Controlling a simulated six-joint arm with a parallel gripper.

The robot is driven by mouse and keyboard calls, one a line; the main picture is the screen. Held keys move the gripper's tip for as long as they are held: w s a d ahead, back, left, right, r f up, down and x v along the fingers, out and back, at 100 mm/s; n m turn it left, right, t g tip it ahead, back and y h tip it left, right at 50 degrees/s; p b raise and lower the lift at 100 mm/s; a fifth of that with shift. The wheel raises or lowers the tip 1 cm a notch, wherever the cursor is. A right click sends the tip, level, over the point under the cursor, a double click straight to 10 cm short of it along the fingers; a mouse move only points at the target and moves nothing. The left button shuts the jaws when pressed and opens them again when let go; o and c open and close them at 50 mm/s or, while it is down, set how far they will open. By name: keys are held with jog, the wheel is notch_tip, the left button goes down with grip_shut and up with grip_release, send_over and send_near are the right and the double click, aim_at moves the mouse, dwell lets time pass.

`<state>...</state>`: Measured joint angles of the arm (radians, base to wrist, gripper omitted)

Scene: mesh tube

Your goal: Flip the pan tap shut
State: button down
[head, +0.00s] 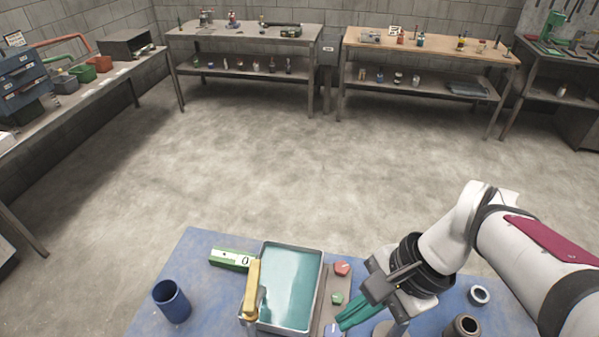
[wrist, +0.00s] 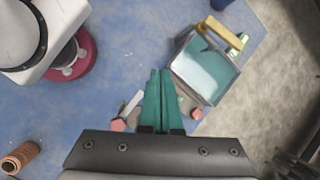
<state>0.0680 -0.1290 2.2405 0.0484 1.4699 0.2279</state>
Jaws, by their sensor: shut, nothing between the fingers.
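The pan (head: 291,289) is a metal-rimmed rectangular tray with teal liquid, on the blue table. A yellow bar (head: 251,290), seemingly the tap's handle, lies along the pan's left side with a grey metal part by its lower end; how far it is turned is unclear. In the wrist view, the pan (wrist: 207,72) is right of my fingers and the yellow bar (wrist: 224,33) is at its far side. My gripper (head: 345,322), with teal fingers, is shut and empty, right of the pan and apart from the bar. Its fingertips (wrist: 160,74) show in the wrist view.
A strip right of the pan bears a red piece (head: 342,268) and a green piece (head: 337,299). A green-and-white block (head: 232,259) touches or nearly touches the pan's upper left. A blue cup (head: 171,302) stands left. A pale ring (head: 479,295) and a brown spool (head: 464,328) are right.

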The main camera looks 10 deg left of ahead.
jog(key=w+a+f+m+y, duration=0.1)
jog(key=w+a+m+y, duration=0.2)
jog(key=w, duration=0.8)
jog(key=shift+m+y, duration=0.3)
jog(key=shift+m, duration=0.9)
jog(key=shift+s, duration=0.1)
send_near(253, 287)
jog(key=w+a+f, duration=0.2)
jog(key=a+f, duration=0.1)
jog(key=f, duration=0.2)
jog(key=shift+a+f, duration=0.35)
jog(key=shift+f, duration=0.05)
